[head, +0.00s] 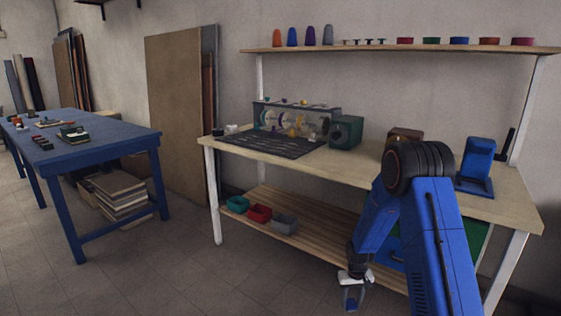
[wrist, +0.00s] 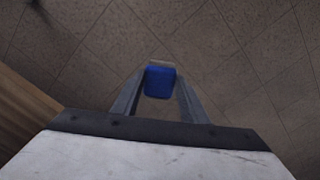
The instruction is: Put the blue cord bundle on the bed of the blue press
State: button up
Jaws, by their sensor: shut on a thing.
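My gripper (head: 353,300) hangs low in front of the wooden workbench, over the floor and below the bench top. In the wrist view my gripper (wrist: 160,90) is shut on a small blue block-like thing, the blue cord bundle (wrist: 160,82), held between the fingertips. Its cords cannot be made out. The blue press (head: 479,160) stands upright at the right end of the bench top. Its flat bed (head: 474,187) shows at its foot, with nothing visible on it. My gripper is well below and to the left of the press.
The workbench (head: 370,178) carries a dark mat (head: 268,146), a green machine (head: 346,132) and a brown thing (head: 404,135) partly behind my arm. Bins, including a red one (head: 259,213), sit on the lower shelf (head: 310,230). A blue table (head: 95,140) stands left.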

jog(key=shift+s+d+f, duration=0.1)
jog(key=shift+s+f, duration=0.15)
jog(key=shift+f, duration=0.35)
jog(key=shift+s+d+f, duration=0.1)
jog(key=shift+s+f, duration=0.15)
jog(key=shift+f, duration=0.3)
